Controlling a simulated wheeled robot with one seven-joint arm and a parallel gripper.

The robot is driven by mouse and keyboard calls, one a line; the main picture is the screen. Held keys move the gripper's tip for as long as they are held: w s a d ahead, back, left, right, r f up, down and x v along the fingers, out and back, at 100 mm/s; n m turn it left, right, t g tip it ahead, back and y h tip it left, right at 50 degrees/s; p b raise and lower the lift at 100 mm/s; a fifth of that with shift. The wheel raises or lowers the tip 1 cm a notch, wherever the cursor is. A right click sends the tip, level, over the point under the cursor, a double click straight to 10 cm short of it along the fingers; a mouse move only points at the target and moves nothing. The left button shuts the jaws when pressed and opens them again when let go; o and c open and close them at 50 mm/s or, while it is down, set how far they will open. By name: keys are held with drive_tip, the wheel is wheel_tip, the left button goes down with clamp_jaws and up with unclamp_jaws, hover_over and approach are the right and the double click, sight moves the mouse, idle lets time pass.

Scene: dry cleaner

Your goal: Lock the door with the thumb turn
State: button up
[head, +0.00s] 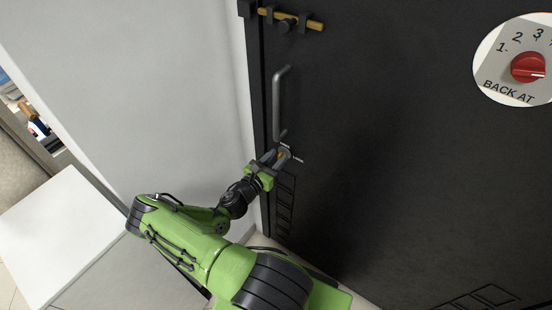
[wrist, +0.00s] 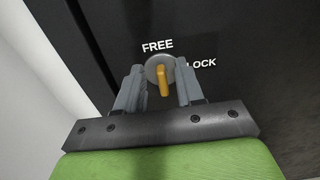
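The black door (head: 390,150) fills most of the head view. The thumb turn (wrist: 164,80) is a small yellow-orange lever on a round grey plate (wrist: 152,66) in the wrist view. The word FREE stands above the plate and LOCK to its right. The lever stands near upright in that picture, its top toward FREE. My gripper (wrist: 160,98) is open, with one grey finger on each side of the lever and gaps between. In the head view my gripper (head: 276,157) is at the door below the handle and mostly hides the thumb turn.
A grey bar handle (head: 277,104) is just above my gripper. A brass slide bolt (head: 290,19) is near the door's top left. A round sign with a red dial (head: 527,67) is at right. A white wall (head: 170,90) and a white counter (head: 60,235) are at left.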

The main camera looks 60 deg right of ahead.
drive_tip(key=shift+d, duration=0.25)
clamp_jaws()
drive_tip(key=shift+m, duration=0.3)
drive_tip(key=m, duration=0.3)
drive_tip(key=shift+s+a+f+m, duration=0.1)
drive_tip(key=shift+s+m, duration=0.25)
drive_tip(key=shift+m, duration=0.05)
drive_tip(key=m, duration=0.3)
drive_tip(key=m+b, duration=0.1)
drive_tip(key=shift+s+f, duration=0.2)
drive_tip(key=shift+s, duration=0.1)
drive_tip(key=m, duration=0.5)
drive_tip(key=shift+s+a+f+b, duration=0.1)
drive_tip(key=shift+s+f+b, duration=0.1)
drive_tip(key=shift+f+b, duration=0.15)
drive_tip(key=shift+f+m+b, duration=0.15)
drive_tip(key=shift+m+b, duration=0.1)
drive_tip(key=shift+m, duration=0.85)
drive_tip(key=shift+f+m+b, duration=0.15)
drive_tip(key=shift+m+b, duration=0.05)
drive_tip(key=shift+m, duration=0.9)
